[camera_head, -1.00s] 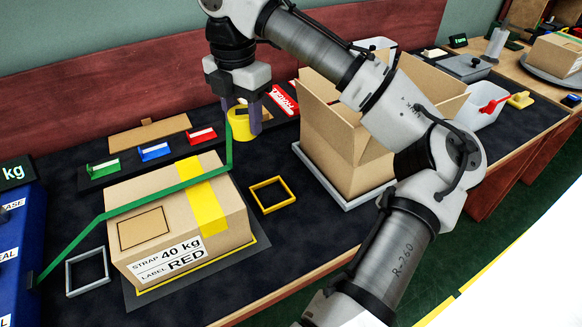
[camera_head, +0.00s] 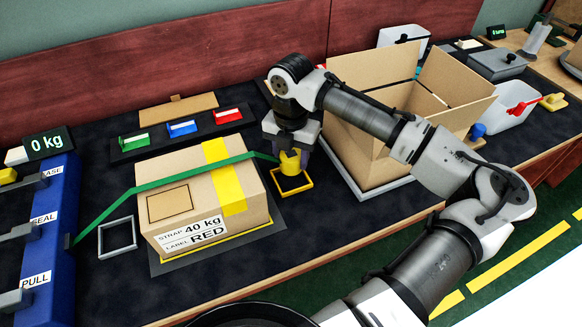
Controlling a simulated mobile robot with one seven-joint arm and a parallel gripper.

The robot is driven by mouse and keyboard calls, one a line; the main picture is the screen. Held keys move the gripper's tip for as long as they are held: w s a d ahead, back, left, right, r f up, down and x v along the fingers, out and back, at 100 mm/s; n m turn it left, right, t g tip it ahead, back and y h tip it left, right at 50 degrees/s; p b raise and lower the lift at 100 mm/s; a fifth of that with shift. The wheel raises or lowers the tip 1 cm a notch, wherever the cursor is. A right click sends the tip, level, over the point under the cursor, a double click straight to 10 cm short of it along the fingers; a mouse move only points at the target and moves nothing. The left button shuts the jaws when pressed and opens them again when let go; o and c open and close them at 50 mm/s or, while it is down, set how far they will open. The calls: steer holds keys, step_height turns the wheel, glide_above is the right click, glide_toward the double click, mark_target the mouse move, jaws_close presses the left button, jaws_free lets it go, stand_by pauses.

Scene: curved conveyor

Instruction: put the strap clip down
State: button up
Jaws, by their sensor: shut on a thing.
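My gripper (camera_head: 291,160) points down and is shut on the yellow strap clip (camera_head: 291,164). The clip is low, at or just above the yellow square frame (camera_head: 291,183) on the dark mat; I cannot tell if it touches. A green strap (camera_head: 190,173) runs from the clip across the top of the closed carton (camera_head: 205,199) to the blue strapping machine (camera_head: 48,250) at the left. The carton has yellow tape and a label reading STRAP 40 kg, LABEL RED.
An open carton (camera_head: 374,152) stands right of my gripper. A grey square frame (camera_head: 117,238) lies left of the closed carton. Green, blue and red tags (camera_head: 182,129) sit behind it. The machine's display (camera_head: 46,143) reads 0 kg.

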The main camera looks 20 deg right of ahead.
mark_target(291, 170)
steer(key=shift+f, duration=2.35)
steer(key=shift+f, duration=0.1)
steer(key=o, duration=1)
steer(key=shift+o, duration=0.2)
step_height(291, 170, up, 12)
steer(key=shift+r, duration=0.15)
